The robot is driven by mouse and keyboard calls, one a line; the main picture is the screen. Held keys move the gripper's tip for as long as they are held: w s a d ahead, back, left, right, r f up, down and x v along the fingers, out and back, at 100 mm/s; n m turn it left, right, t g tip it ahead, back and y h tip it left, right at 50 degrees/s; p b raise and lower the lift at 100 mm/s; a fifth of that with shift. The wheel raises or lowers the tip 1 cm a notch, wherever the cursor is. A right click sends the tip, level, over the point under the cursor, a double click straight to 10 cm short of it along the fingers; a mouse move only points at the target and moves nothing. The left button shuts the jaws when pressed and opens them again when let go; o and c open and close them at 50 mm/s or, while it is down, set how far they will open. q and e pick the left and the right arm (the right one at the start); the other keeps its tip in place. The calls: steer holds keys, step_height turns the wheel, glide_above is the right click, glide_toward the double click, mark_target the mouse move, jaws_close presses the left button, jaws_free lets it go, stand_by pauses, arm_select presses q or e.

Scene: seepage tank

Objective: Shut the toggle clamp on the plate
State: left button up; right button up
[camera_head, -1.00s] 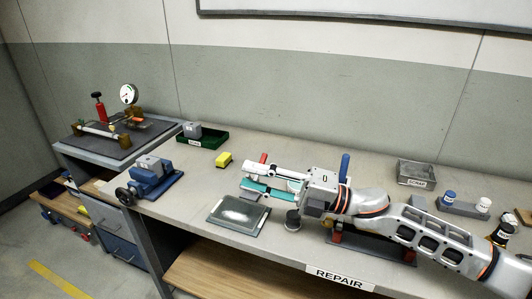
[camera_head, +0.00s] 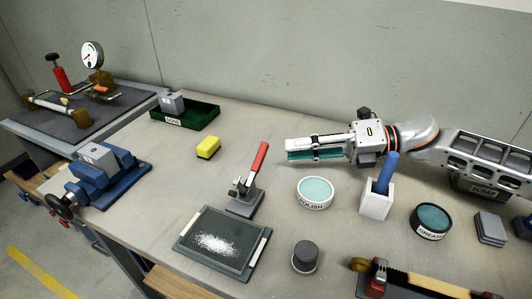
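The toggle clamp (camera_head: 243,197) stands on the bench with a dark grey base and a red handle (camera_head: 259,158) pointing up, leaning slightly right. Just in front of it lies the dark plate (camera_head: 204,222), with white powder on top and pale strips along two sides. My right gripper (camera_head: 286,150) reaches in from the right, behind and to the right of the handle, its fingers pointing left. It looks empty and apart from the clamp. Its fingers overlap in this view, so the gap between them is unclear. My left gripper is out of view.
A yellow block (camera_head: 208,147) and a green tray (camera_head: 190,119) lie behind left, a blue vise (camera_head: 110,179) farther left. The polish tin (camera_head: 315,192), a white holder with a blue handle (camera_head: 377,199), a dark round knob (camera_head: 305,256) and the grease tin (camera_head: 431,221) stand right.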

mark_target(266, 153)
steer(key=shift+a+f, duration=0.1)
steer(key=shift+a, duration=0.25)
steer(key=a, duration=0.4)
steer(key=a+f, duration=0.1)
steer(key=shift+s+a, duration=0.15)
steer(key=shift+a, duration=0.8)
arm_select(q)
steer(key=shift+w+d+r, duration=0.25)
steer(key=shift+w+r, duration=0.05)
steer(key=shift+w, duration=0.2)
